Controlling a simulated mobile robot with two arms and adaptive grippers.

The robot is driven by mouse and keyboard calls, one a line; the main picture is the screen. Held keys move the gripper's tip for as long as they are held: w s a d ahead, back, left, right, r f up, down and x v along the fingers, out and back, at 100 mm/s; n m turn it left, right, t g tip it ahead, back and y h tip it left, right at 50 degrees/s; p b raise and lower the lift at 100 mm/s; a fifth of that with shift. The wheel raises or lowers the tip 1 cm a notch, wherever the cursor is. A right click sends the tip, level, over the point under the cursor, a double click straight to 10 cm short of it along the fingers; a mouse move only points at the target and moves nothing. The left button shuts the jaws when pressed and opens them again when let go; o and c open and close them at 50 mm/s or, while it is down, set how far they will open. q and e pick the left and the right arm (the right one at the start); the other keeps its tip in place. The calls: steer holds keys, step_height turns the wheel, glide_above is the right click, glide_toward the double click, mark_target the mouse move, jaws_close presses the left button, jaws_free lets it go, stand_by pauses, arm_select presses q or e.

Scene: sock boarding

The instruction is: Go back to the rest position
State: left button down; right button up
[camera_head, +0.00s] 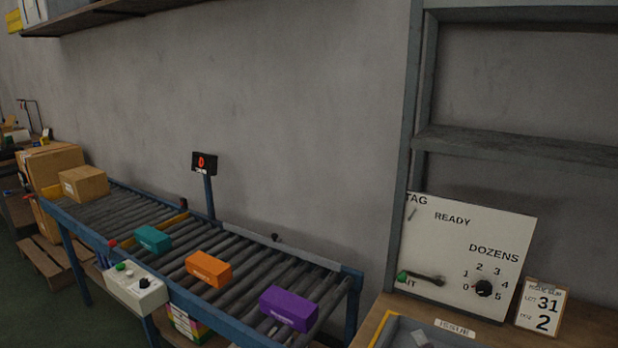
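Neither of my grippers shows in the head view, and neither arm is visible. A roller conveyor (252,246) with a blue frame runs along the grey wall. On its rollers sit a teal box (153,239), an orange box (209,268) and a purple box (289,308), spaced apart. A cardboard box (84,184) sits at the conveyor's far left end. A white board (467,255) marked READY and DOZENS leans at the right, with a black dial (484,288) and a lever with a green knob (403,277).
A control box (136,287) with buttons hangs on the conveyor's near side. A display post (208,190) stands behind the rollers. A grey shelf frame (518,143) rises at the right above a wooden table (588,326) with a lot card (541,306) and a tray marked ISSUE.

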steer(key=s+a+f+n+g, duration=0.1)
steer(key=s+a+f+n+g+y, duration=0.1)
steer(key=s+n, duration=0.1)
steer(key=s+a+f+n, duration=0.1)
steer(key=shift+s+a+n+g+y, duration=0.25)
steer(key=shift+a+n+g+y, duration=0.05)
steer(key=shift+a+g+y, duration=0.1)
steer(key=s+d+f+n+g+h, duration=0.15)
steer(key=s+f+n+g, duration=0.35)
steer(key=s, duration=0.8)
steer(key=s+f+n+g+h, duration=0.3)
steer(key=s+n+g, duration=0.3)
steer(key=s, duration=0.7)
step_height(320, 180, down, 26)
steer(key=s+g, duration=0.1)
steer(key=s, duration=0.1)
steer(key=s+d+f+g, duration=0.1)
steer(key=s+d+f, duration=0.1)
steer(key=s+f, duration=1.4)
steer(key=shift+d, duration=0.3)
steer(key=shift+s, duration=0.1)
